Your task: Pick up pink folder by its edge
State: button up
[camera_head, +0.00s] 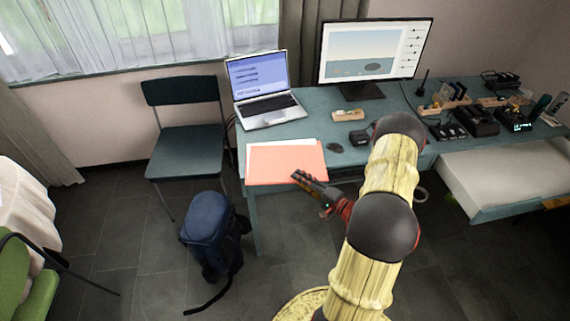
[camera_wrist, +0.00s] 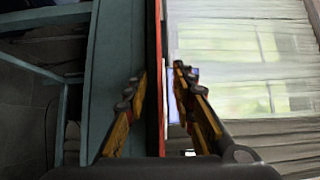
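The pink folder (camera_head: 284,166) lies flat on the front left of the teal desk, its front edge at the desk's front edge. White paper (camera_head: 306,143) shows along its back edge. My gripper (camera_head: 303,178) is at the folder's front right edge. In the wrist view the folder (camera_wrist: 159,60) appears edge-on as a thin red strip. My gripper's fingers (camera_wrist: 160,70) are spread on either side of it, with gaps visible between strip and fingers. No grip on it shows.
The desk (camera_head: 299,127) carries a laptop (camera_head: 262,97), a monitor (camera_head: 372,52), a mouse (camera_head: 335,147) and small devices at the right. A chair (camera_head: 187,140) and a blue backpack (camera_head: 207,230) stand left of the desk. An open white drawer (camera_head: 505,175) juts out at right.

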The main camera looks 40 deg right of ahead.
jog(key=shift+w+a, duration=0.15)
jog(key=shift+w, duration=0.9)
jog(key=c, duration=0.3)
grip_shut()
